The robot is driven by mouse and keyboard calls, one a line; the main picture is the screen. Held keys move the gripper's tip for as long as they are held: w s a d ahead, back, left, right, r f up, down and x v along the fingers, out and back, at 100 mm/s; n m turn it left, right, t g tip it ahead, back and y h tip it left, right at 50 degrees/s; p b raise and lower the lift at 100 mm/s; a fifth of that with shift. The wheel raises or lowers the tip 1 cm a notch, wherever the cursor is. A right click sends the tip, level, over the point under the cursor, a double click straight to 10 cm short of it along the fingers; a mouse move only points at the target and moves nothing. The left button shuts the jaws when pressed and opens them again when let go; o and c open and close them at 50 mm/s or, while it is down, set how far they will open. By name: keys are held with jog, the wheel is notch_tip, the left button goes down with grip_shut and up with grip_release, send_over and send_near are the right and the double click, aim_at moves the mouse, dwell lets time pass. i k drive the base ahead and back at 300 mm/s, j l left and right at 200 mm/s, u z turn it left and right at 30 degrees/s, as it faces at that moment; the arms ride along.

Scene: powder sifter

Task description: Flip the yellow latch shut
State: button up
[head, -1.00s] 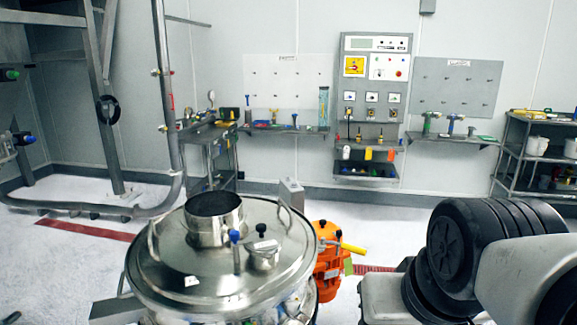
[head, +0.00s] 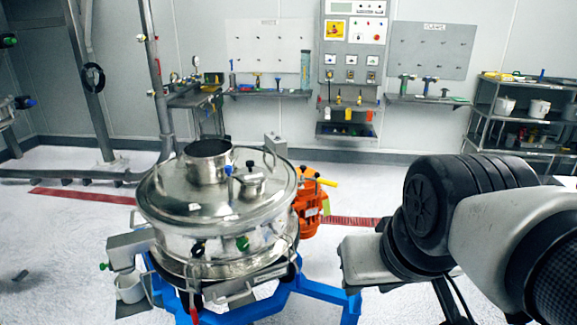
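A short yellow bar (head: 327,182), the only latch-like yellow part I can make out, sticks out to the right above the orange motor housing (head: 308,208). It is on the right side of the round steel sifter (head: 217,205). It slopes slightly down to the right, and its mounting is too small to tell. My arm fills the right side of the head view, to the right of the sifter and apart from the yellow bar. No gripper fingers can be made out.
A control panel (head: 352,60) and wall shelves are behind. A shelf cart (head: 530,115) stands at the back right. White floor is open on the left.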

aim_at(322, 182)
jog(key=k+u, duration=0.4)
jog(key=k+j+u, duration=0.15)
jog(key=u, duration=0.2)
jog(key=l+u, duration=0.3)
jog(key=u, duration=0.15)
jog(key=l+u, duration=0.25)
jog(key=u, duration=0.2)
jog(key=k+l, duration=0.1)
jog(key=l, duration=1.75)
jog(key=k+l, duration=0.15)
jog(key=l, duration=0.8)
jog(key=k+l, duration=0.1)
jog(key=l, duration=0.8)
